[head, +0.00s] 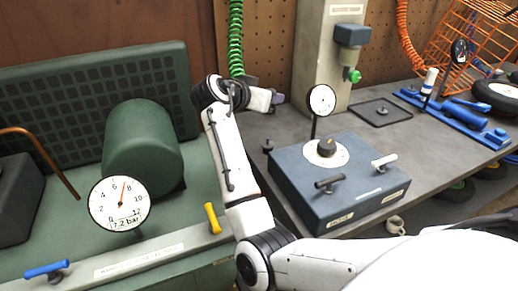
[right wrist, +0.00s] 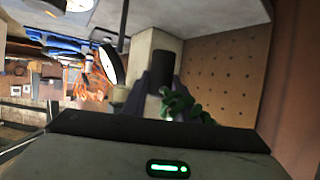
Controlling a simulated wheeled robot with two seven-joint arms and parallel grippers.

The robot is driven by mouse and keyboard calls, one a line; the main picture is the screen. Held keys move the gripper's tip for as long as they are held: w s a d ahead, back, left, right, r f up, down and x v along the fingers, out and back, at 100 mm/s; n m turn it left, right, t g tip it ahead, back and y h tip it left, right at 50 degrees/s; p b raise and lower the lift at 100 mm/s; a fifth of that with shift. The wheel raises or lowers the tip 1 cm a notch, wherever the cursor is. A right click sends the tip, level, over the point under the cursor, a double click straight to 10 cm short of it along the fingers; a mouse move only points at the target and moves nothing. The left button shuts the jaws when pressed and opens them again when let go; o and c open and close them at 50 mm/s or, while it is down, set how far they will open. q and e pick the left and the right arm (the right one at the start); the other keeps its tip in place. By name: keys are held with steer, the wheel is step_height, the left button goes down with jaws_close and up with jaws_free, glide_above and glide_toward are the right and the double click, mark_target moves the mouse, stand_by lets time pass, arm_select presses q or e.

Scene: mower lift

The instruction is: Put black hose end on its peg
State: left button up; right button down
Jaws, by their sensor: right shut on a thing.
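My right gripper (head: 278,98) is above the grey bench, left of the small gauge on the blue-grey box. In the right wrist view, the fingers (right wrist: 160,92) are closed around a black cylindrical hose end (right wrist: 162,66), with green coil (right wrist: 180,104) beside it. In the head view the green coiled hose (head: 236,40) hangs down behind my right wrist, and the hose end is hidden. A small dark post (head: 267,146) stands on the bench below the gripper; I cannot tell whether it is the peg. My left gripper is not in view.
The blue-grey box (head: 335,190) carries a dial, two handles and a gauge (head: 321,99). A grey column (head: 322,60) stands behind it. A green compressor tank (head: 142,150) with a large gauge (head: 118,204) is at left. A dark tray (head: 382,112) lies at right.

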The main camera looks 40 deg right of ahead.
step_height(320, 180, down, 6)
steer(key=shift+r, duration=0.15)
steer(key=shift+f, duration=2.35)
steer(key=c, duration=1.4)
jaws_free()
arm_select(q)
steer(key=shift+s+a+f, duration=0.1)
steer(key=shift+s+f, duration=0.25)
arm_select(e)
steer(key=shift+a, duration=0.1)
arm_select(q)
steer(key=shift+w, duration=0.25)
arm_select(e)
steer(key=v, duration=1.1)
steer(key=shift+a+r, duration=0.2)
steer(key=shift+a, duration=0.15)
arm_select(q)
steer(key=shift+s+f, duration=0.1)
